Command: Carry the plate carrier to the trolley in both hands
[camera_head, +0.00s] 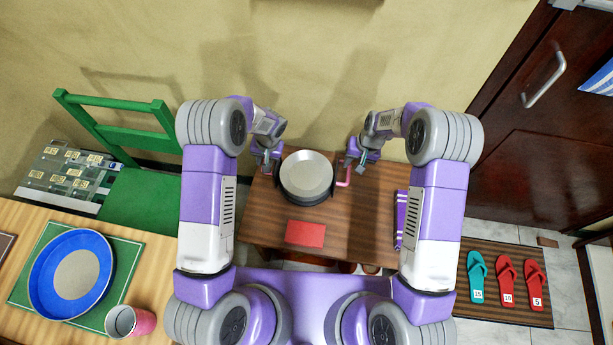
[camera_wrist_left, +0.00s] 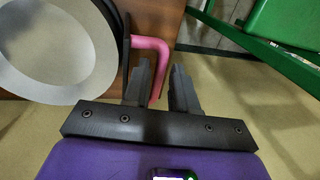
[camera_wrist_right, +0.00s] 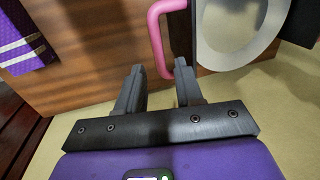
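The plate carrier (camera_head: 277,189) is dark with a pink handle on each side. It holds a grey-white plate (camera_head: 306,174) and sits on the brown wooden table at the wall. My left gripper (camera_head: 267,163) is at its left side. In the left wrist view the left pink handle (camera_wrist_left: 152,43) runs down between the open fingers (camera_wrist_left: 161,64), with a gap on the right. My right gripper (camera_head: 354,162) is at the right side. In the right wrist view the right pink handle (camera_wrist_right: 154,35) reaches between the open fingers (camera_wrist_right: 160,66). I cannot tell which furniture is the trolley.
A red card (camera_head: 306,234) and a purple striped cloth (camera_head: 402,218) lie on the brown table (camera_head: 365,225). A green chair (camera_head: 140,197) stands behind; sandals (camera_head: 507,281) lie right.

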